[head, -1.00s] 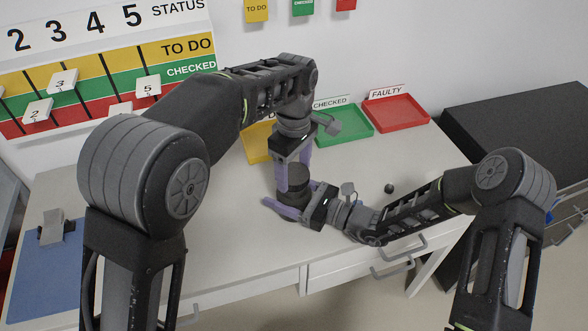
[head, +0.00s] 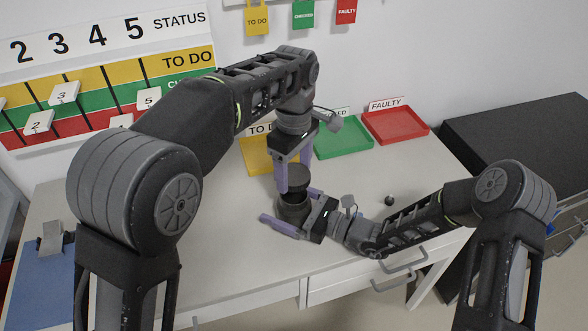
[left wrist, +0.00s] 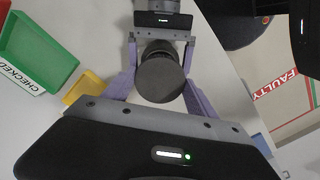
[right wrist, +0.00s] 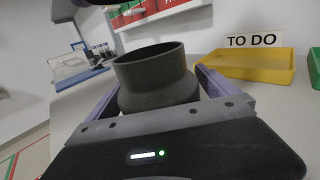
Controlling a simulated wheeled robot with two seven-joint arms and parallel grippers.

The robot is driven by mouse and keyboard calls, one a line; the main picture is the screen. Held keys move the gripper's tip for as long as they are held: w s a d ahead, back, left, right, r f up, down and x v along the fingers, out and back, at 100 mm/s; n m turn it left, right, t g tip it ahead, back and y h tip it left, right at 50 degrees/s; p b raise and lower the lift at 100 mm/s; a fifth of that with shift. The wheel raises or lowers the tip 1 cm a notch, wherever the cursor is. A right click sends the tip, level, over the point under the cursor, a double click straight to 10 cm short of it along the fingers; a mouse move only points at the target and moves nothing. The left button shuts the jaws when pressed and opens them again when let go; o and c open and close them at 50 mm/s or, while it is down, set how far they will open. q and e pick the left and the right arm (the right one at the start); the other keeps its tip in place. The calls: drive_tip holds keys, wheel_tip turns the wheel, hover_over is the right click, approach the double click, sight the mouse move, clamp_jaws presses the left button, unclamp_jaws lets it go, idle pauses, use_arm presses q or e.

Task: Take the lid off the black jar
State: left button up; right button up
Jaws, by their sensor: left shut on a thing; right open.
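The black jar (head: 292,212) stands upright on the table between the fingers of my right gripper (head: 296,210), which is open around it. In the right wrist view the jar (right wrist: 156,80) shows a bare, open mouth. My left gripper (head: 293,180) points down above the jar and is shut on the dark round lid (head: 293,173). In the left wrist view the lid (left wrist: 163,80) is a dark disc between the purple fingers and hides most of the jar below it. The lid is apart from the jar, a little above its rim.
Yellow (head: 258,158), green (head: 343,138) and red (head: 396,126) trays stand at the back of the table. A small dark round object (head: 389,200) lies right of the jar.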

sight(308, 214)
use_arm(q)
drive_tip(key=shift+f+b, duration=0.9)
use_arm(e)
drive_tip(key=v, duration=1.2)
use_arm(q)
drive_tip(key=shift+s, duration=0.1)
